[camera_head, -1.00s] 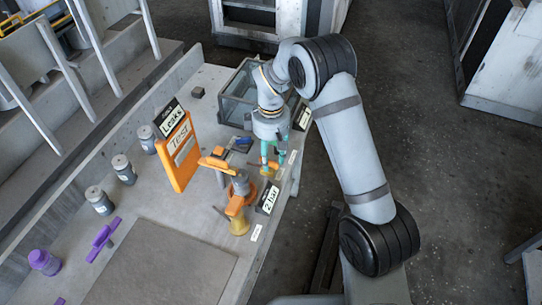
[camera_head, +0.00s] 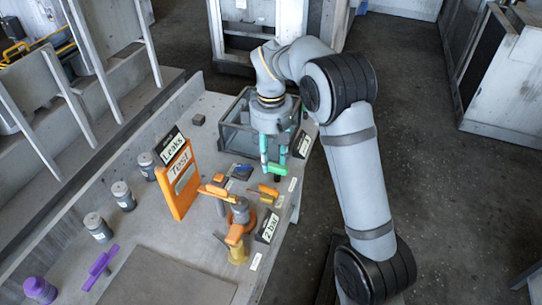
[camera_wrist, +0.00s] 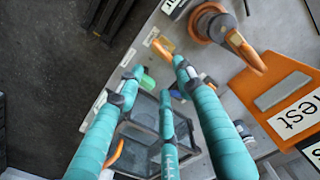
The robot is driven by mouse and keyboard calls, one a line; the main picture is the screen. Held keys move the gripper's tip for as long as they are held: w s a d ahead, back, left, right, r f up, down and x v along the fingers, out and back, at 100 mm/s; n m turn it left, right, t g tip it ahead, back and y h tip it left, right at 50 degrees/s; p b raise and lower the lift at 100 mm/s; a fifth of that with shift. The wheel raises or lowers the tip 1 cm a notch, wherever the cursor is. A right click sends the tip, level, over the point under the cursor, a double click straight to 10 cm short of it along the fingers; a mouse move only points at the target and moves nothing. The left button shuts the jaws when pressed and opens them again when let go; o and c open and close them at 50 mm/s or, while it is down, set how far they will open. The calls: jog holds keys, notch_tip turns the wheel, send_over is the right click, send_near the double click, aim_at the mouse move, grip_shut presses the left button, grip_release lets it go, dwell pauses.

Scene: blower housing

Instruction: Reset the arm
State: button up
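My gripper (camera_head: 276,158) has teal fingers and is over the right side of the workbench, in front of a glass-walled box (camera_head: 236,133). In the wrist view its three fingers (camera_wrist: 160,80) are spread with gaps between them, so it looks open and empty. A green part (camera_head: 278,171) shows by the fingertips; in the wrist view it is partly hidden behind a finger (camera_wrist: 148,82). I cannot tell whether a finger touches it. A small orange-yellow handle (camera_head: 265,191) lies nearby, also visible in the wrist view (camera_wrist: 164,50).
An orange valve fixture (camera_head: 238,214) and a "2 bar" sign (camera_head: 268,227) stand in front. An orange "Test" board (camera_head: 182,182) with a "Leaks" sign is left. Grey canisters (camera_head: 97,227) and purple parts (camera_head: 38,290) line the bench's left side. The floor at right is open.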

jog(key=shift+f, duration=0.1)
dwell(0.4)
notch_tip(320, 180, down, 12)
jog(key=shift+r, duration=0.1)
dwell(0.4)
jog(key=shift+r, duration=0.1)
